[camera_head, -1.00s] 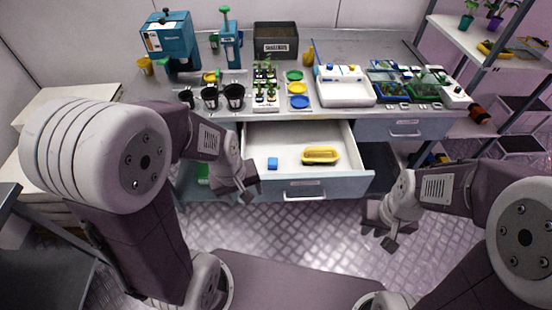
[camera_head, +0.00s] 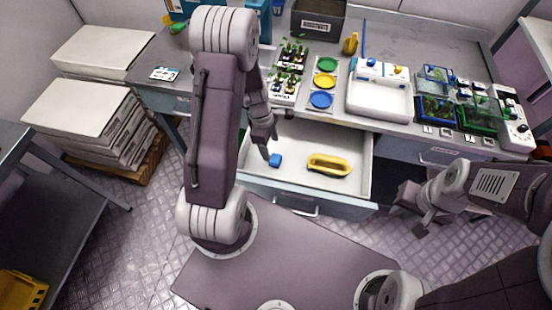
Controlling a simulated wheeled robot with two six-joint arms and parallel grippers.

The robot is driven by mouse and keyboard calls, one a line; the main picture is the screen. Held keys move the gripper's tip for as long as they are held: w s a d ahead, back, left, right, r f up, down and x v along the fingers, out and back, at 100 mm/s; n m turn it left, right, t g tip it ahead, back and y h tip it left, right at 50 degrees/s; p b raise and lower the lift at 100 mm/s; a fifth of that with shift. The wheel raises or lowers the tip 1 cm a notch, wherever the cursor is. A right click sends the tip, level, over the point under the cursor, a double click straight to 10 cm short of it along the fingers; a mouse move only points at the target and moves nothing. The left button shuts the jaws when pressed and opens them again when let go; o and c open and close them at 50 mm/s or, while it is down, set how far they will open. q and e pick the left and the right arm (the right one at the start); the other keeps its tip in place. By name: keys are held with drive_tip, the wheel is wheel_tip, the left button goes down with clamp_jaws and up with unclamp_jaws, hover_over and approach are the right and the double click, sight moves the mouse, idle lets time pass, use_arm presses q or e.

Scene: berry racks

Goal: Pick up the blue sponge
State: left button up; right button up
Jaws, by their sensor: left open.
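The blue sponge (camera_head: 275,160) is a small blue block lying on the floor of the open white drawer (camera_head: 306,190), toward its left side. My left gripper (camera_head: 267,152) is open and points down over the left part of the drawer, just up and left of the sponge. It looks empty, and I cannot tell how high it is above the sponge. My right gripper (camera_head: 408,212) is to the right of the drawer, away from the sponge; its fingers are small and partly hidden, so its opening is unclear.
A yellow tray-like item (camera_head: 329,165) lies in the drawer right of the sponge. The bench above holds a white basin (camera_head: 380,97), coloured dishes (camera_head: 321,99) and seedling pots. Stacked white boxes (camera_head: 75,121) stand at the left.

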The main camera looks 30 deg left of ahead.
sight(275, 158)
use_arm(q)
drive_tip(key=f, duration=0.2)
drive_tip(key=w+d+f+b, duration=0.1)
drive_tip(key=shift+f, duration=0.2)
drive_tip(key=shift+w+f, duration=0.1)
drive_tip(key=shift+f, duration=0.4)
drive_tip(key=f, duration=0.1)
drive_tip(key=f+b, duration=0.1)
drive_tip(key=s+f+b, duration=0.1)
drive_tip(key=f, duration=0.1)
drive_tip(key=shift+d, duration=0.3)
drive_tip(key=shift+w+f, duration=0.2)
drive_tip(key=shift+d, duration=0.1)
drive_tip(key=c, duration=1.4)
use_arm(e)
drive_tip(key=f, duration=0.2)
drive_tip(key=w+f, duration=0.1)
drive_tip(key=shift+d+f, duration=0.2)
drive_tip(key=shift+f, duration=0.15)
